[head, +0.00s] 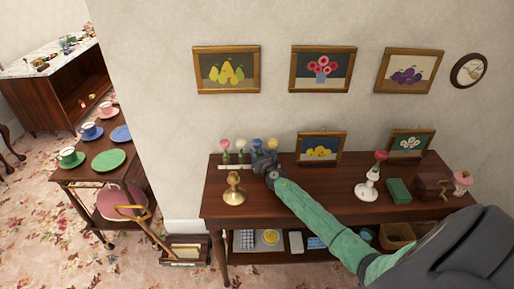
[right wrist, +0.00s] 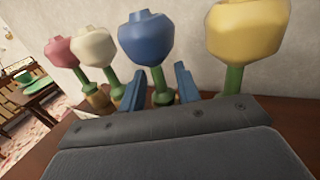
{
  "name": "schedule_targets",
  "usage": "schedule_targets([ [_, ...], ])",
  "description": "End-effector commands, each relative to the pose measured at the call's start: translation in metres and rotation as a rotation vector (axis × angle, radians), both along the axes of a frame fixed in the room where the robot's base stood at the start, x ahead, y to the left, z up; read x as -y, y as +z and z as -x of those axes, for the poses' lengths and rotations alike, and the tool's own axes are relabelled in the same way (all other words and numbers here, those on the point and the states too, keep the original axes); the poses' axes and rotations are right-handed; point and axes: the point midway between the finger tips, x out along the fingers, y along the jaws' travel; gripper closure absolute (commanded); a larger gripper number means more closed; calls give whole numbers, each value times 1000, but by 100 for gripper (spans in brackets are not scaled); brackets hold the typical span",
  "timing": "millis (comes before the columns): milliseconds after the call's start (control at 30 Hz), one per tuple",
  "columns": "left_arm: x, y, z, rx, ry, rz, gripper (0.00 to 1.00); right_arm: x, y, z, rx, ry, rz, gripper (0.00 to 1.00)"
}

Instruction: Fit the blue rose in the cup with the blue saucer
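The blue rose (right wrist: 147,38) stands upright in the right wrist view, between a white rose and a yellow rose. It also shows in the head view (head: 257,143) at the back of the wooden sideboard. My right gripper (right wrist: 160,85) is open, with one finger on each side of the blue rose's green stem and gaps visible beside it. In the head view the gripper (head: 263,160) is low in front of the roses. The cup with the blue saucer (head: 90,131) stands on a cart at the left, between two other cups. My left gripper is not in view.
The pink rose (right wrist: 61,51), white rose (right wrist: 92,46) and yellow rose (right wrist: 246,30) stand close by in the same row. A brass bell-like object (head: 234,192) is left of my arm. A white stand with a red rose (head: 368,183) is to the right.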

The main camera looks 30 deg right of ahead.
Motion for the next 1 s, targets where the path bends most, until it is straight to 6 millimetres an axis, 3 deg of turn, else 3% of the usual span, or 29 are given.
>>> schedule_targets([
  [333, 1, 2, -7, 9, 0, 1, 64, 1, -1, -5, -1, 0, 1, 69],
  [500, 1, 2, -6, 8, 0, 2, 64, 1, -1, -4, -1, 0, 0, 100],
  [833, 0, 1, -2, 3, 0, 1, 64, 1, 0, -4, -1, 0, 0, 100],
  [1000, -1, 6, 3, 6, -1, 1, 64, 1, 12, -5, 0, 0, 1, 100],
])
